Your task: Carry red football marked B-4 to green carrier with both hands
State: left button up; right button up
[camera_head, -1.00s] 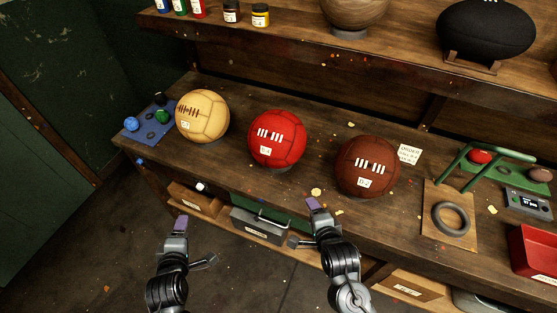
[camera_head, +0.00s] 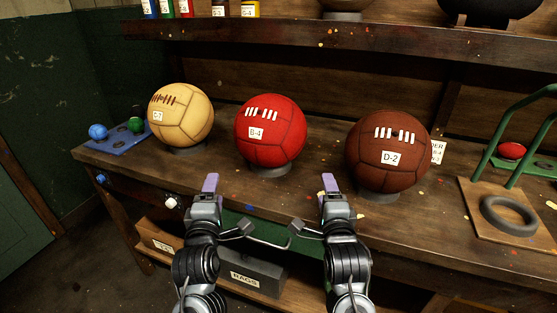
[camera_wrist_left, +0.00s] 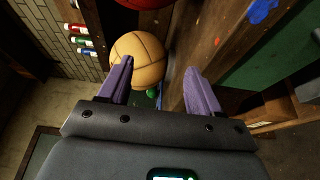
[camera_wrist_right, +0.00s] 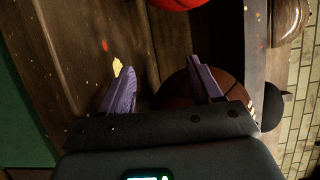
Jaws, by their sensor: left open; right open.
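The red football marked B-4 (camera_head: 270,138) rests on a small round stand on the workbench, between a tan ball and a brown ball. Part of it shows at the top edge of the left wrist view (camera_wrist_left: 145,3) and of the right wrist view (camera_wrist_right: 178,4). My left gripper (camera_head: 226,206) is open and empty, in front of the bench, low and left of the red ball. My right gripper (camera_head: 315,206) is open and empty, low and right of it. Neither touches it. The green carrier (camera_head: 507,130) stands at the right, partly cut off by the frame.
The tan ball (camera_head: 181,120) is left of the red one, the brown D-2 ball (camera_head: 388,150) right of it. A shelf (camera_head: 300,38) runs above. A grey rags box (camera_head: 250,273) sits below.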

jog(key=b, duration=0.2)
jog(key=t+b, duration=0.1)
jog(key=b, duration=0.1)
jog(key=shift+w+a+r+b, duration=0.15)
jog(key=shift+w+r+b, duration=0.2)
pick_arm(q)
jog(key=shift+w+d+r+t+b, duration=0.15)
jog(key=shift+r+t+b, duration=0.15)
jog(key=shift+t, duration=0.1)
jog(key=shift+w+d+r+t+b, duration=0.1)
jog(key=shift+d+r+t+b, duration=0.05)
jog(key=shift+r+t, duration=0.2)
pick_arm(e)
jog(key=shift+r+t, duration=0.4)
jog(key=shift+r, duration=0.2)
pick_arm(q)
jog(key=shift+w, duration=0.1)
jog(key=w+d+r, duration=0.1)
jog(key=w+r, duration=0.1)
jog(key=w, duration=1.1)
jog(key=shift+w+d, duration=0.25)
jog(key=shift+w, duration=0.05)
pick_arm(e)
jog(key=w+a+r, duration=0.1)
jog(key=w+r, duration=0.1)
jog(key=w, duration=1.1)
jog(key=shift+w+a, duration=0.25)
jog(key=shift+w, duration=0.1)
jog(key=shift+a, duration=0.1)
